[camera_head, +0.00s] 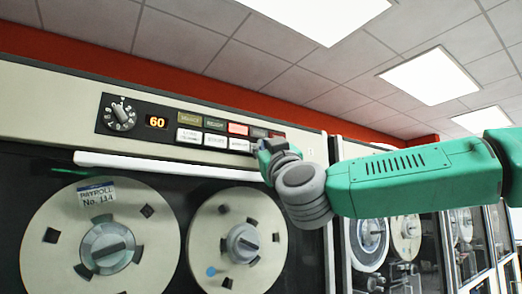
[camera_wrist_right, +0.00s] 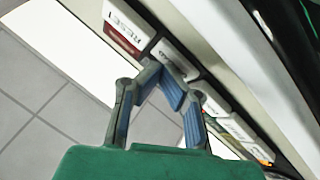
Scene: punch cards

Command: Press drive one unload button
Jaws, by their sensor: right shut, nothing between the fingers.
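The tape drive's control panel (camera_head: 150,120) has two rows of buttons beside a knob and a display reading 60. In the lower row, a white button (camera_head: 240,144) just left of my right gripper (camera_head: 264,150) has lettering too small to read surely. In the right wrist view, a white button (camera_wrist_right: 174,60) next to the RESET button (camera_wrist_right: 128,28) has its label partly hidden by the fingers; it seems to end in "AD". My right gripper (camera_wrist_right: 158,70) is shut and empty, its tips in front of that button. I cannot tell whether they touch it. My left gripper is not in view.
A white ledge (camera_head: 165,165) runs below the panel. Two tape reels, one labelled PAYROLL (camera_head: 95,192), sit below it. A second drive (camera_head: 385,235) stands to the right.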

